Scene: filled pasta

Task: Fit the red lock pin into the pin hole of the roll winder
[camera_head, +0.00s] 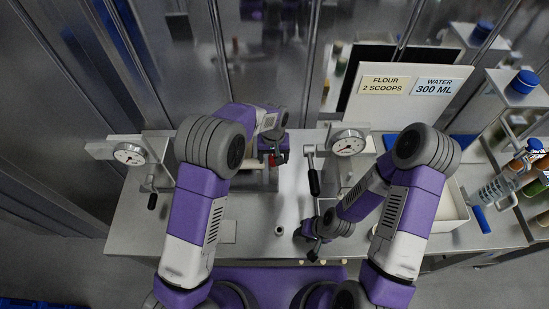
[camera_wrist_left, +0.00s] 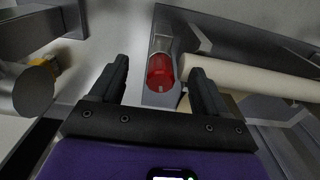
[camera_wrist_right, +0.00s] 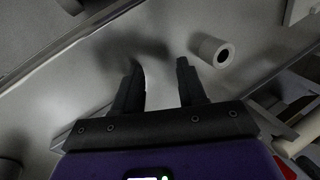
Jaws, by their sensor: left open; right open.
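The red lock pin (camera_wrist_left: 160,75) shows its rounded red end in the left wrist view, ahead of and between my left fingers, against a grey bracket (camera_wrist_left: 158,98). I cannot tell whether it sits in the pin hole. In the head view only a small red patch (camera_head: 284,158) shows beside my left gripper (camera_head: 271,158). A pale roller (camera_wrist_left: 255,78), seemingly part of the roll winder, extends right from the bracket. My left gripper is open, with nothing visible held. My right gripper (camera_head: 313,250) is open and empty, low over the bench front; its fingers also show in the right wrist view (camera_wrist_right: 158,85).
A short hollow cylinder (camera_head: 279,231) stands on the bench left of my right gripper; it also shows in the right wrist view (camera_wrist_right: 212,50). Gauges (camera_head: 129,154) (camera_head: 348,143) with black-handled levers flank the left gripper. A white tray (camera_head: 453,221) lies right.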

